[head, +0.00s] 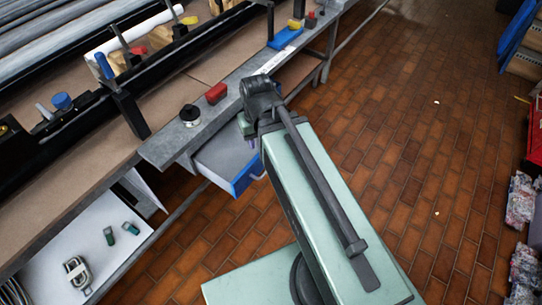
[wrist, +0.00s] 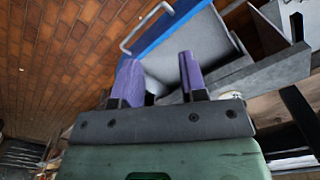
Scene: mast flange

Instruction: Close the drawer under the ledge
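The drawer (head: 223,155) stands pulled out from under the grey ledge (head: 166,145). It has a grey inside, a blue front (head: 245,178) and a light bar handle. In the wrist view the blue front (wrist: 168,28) and handle (wrist: 128,40) show beyond the fingers, with the grey interior behind them. My gripper (head: 252,142) is over the drawer's right side in the head view, partly hidden by my arm. In the wrist view my gripper (wrist: 159,68) has its two purple fingers apart with nothing between them. I cannot tell whether they touch the drawer.
On the ledge are a black knob (head: 190,114), a red block (head: 216,93) and a blue tray (head: 285,38). A lower white shelf (head: 85,240) holds small green parts and a metal clamp. The tiled floor (head: 410,130) to the right is mostly clear.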

